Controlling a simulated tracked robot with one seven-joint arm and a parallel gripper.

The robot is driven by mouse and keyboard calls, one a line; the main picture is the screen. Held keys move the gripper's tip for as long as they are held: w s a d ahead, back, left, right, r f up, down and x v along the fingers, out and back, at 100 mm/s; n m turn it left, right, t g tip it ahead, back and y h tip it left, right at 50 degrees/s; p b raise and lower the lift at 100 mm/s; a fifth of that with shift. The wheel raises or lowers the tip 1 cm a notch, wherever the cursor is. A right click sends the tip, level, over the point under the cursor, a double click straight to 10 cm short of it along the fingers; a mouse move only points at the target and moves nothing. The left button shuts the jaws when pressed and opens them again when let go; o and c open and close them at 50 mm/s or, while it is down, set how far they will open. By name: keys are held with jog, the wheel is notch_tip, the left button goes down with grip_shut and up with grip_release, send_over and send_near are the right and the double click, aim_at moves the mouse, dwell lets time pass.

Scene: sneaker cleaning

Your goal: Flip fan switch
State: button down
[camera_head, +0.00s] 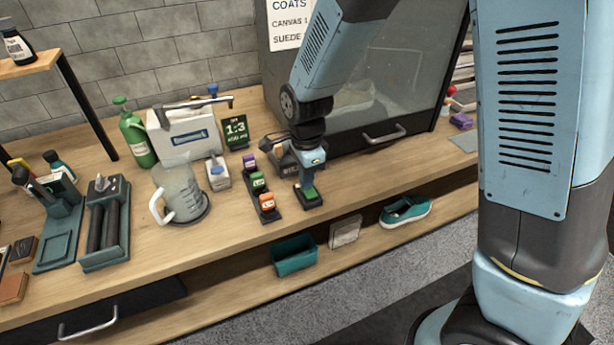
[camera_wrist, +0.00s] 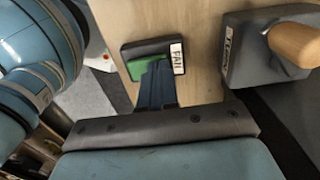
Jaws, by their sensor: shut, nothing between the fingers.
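The fan switch is a small dark box (camera_head: 299,199) near the front edge of the wooden bench, with a green rocker (camera_head: 308,193) on top. In the wrist view the box shows a white FAN label (camera_wrist: 177,58), and the green rocker (camera_wrist: 133,69) is partly hidden by my fingers. My gripper (camera_head: 311,180) is shut and empty, pointing down at the switch. In the wrist view its fingertips (camera_wrist: 158,66) overlap the rocker; I cannot tell if they touch it.
A grey box with a wooden knob (camera_wrist: 293,44) stands close beside the switch. A glass-fronted cabinet (camera_head: 268,75) stands behind. A teal shoe (camera_head: 405,212) lies on the lower shelf.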

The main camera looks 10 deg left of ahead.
jog(key=shift+a, duration=0.1)
dwell(0.3)
jog(key=shift+s+d+r, duration=0.2)
jog(key=shift+s+d, duration=0.2)
jog(key=shift+s, duration=0.2)
notch_tip(320, 180, up, 14)
jog(key=w+a, duration=0.1)
jog(key=w, duration=0.1)
jog(key=shift+w+a+f, duration=0.2)
jog(key=shift+w+a, duration=0.05)
dwell(0.4)
jog(key=s+d+r+n+t+y, duration=0.1)
jog(key=d+r+n, duration=0.3)
jog(key=d, duration=0.5)
jog(key=s+d+r+n+t, duration=0.1)
jog(key=d+r+n, duration=0.1)
jog(key=d+r, duration=0.6)
jog(key=s+d+r+n+t+h, duration=0.1)
jog(key=s+d+n+t, duration=0.2)
jog(key=s+d+n, duration=0.3)
jog(key=s+d, duration=0.4)
jog(key=d, duration=0.4)
jog(key=shift+t, duration=0.3)
